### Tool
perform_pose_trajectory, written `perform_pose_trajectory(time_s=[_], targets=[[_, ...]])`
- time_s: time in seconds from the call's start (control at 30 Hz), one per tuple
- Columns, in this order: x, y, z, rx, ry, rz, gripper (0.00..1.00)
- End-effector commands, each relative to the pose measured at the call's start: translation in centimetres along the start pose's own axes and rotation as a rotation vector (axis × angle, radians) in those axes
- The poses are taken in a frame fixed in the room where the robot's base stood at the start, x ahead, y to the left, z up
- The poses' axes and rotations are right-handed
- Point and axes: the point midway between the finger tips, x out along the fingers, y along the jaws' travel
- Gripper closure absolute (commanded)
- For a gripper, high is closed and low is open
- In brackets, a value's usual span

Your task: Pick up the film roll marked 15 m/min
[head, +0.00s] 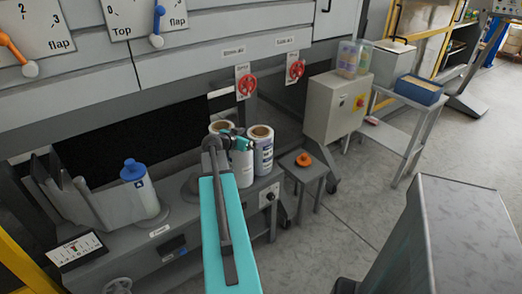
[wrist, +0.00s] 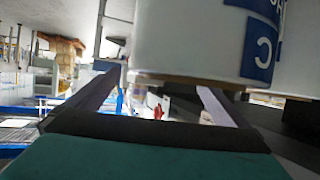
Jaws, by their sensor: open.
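Two white film rolls with brown cores stand upright on the machine's grey ledge in the head view. The front right roll (head: 260,152) has dark label print. The other roll (head: 243,168) is behind and left, partly hidden by my arm. No 15 m/min marking is readable on either. My gripper (head: 240,143) is at the rolls, in front of the left one, and is open. In the wrist view a white roll (wrist: 190,40) with a blue label fills the top, just beyond my open gripper (wrist: 160,88). I cannot tell whether it touches the fingers.
A white bottle with a blue cap (head: 143,190) stands left on the ledge. A small stand with an orange knob (head: 303,159) is right of the rolls. A grey control box (head: 335,105) and a side table (head: 400,132) stand further right. Floor is open there.

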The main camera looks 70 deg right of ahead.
Motion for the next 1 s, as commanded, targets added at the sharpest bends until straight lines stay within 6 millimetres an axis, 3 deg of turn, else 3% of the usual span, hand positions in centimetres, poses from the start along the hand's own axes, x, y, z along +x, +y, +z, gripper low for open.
perform_pose_trajectory(time_s=[0.4, 1.0], targets=[[3.9, -0.1, -0.2, 0.0, 0.0, -0.001, 0.0], [4.2, -0.1, -0.1, -0.001, 0.0, -0.002, 0.0]])
